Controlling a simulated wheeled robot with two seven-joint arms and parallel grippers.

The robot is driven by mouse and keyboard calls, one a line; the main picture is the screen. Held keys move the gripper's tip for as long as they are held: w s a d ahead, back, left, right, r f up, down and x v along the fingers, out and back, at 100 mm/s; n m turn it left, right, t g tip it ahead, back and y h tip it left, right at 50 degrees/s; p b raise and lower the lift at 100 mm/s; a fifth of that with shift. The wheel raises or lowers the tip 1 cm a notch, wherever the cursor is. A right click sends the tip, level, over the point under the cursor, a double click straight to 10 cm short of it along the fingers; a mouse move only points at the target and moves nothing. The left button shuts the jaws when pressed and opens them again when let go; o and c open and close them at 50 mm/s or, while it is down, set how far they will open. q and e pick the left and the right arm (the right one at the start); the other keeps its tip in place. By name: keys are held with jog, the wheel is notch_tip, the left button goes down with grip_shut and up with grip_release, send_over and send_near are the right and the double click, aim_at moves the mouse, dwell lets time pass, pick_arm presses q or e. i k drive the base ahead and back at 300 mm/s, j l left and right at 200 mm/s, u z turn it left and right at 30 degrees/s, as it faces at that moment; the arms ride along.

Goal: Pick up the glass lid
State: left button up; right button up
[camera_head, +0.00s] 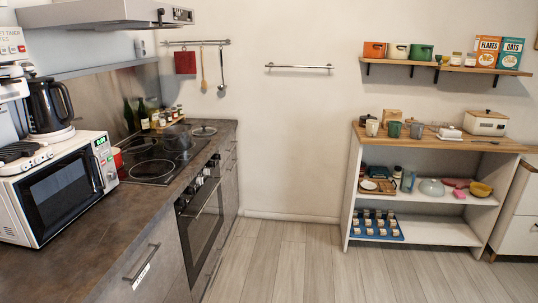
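A round lid (204,131) with a dark knob lies on the dark counter at the far end, beyond the stove and close to the wall. It looks like a glass lid with a metal rim, but it is small in the view. A dark pot (178,138) stands on the hob (152,169), just nearer and to the left of the lid. Neither of my grippers shows in the head view, and nothing is seen touching the lid.
Bottles (143,114) and jars stand behind the pot. A range hood (108,14) hangs above. A shelf unit (348,190) stands right; the floor (292,262) between is clear.

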aim_at(204, 130)
jog(key=i, duration=3.9)
jog(key=u, duration=0.5)
